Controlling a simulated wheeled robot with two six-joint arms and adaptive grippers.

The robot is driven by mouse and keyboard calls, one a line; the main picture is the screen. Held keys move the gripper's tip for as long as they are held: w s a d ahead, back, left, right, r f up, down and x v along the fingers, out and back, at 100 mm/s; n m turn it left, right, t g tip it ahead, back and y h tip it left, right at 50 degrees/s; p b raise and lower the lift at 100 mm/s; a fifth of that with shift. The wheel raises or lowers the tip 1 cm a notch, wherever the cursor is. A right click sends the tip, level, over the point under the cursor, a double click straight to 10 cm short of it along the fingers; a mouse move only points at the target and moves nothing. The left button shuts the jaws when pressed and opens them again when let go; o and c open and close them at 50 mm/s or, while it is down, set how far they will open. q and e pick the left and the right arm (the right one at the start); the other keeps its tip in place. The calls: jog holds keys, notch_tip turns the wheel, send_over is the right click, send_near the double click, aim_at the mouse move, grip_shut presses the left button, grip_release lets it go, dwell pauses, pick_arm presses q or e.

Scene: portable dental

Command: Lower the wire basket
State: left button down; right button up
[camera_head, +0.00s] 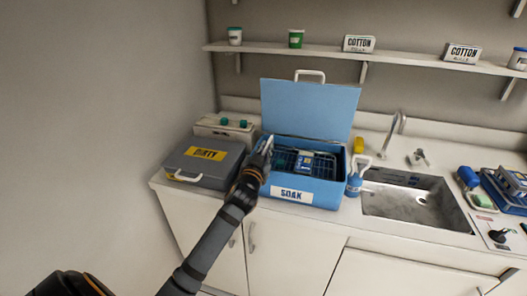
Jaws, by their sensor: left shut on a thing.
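The wire basket (326,163) is a dark rack inside the blue box labelled SOAK (328,194), with small dark and blue items in it. The box's lid (310,108) stands open at the back. My left gripper (267,146) is at the left end of the box and shut, it seems on the basket's left side; the contact is small and partly hidden by the gripper. I cannot tell whether the basket rests on the box floor. My right gripper is not in view.
A grey DIRTY case (213,171) stands left of the box, with a pale unit (225,129) behind it. A blue rack (505,189) stands farther right. A shelf (380,59) runs above.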

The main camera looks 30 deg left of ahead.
pick_arm(q)
jog(key=shift+f, duration=0.1)
jog(key=c, duration=1.4)
grip_release()
jog(key=shift+s, duration=0.1)
jog(key=v, duration=1.2)
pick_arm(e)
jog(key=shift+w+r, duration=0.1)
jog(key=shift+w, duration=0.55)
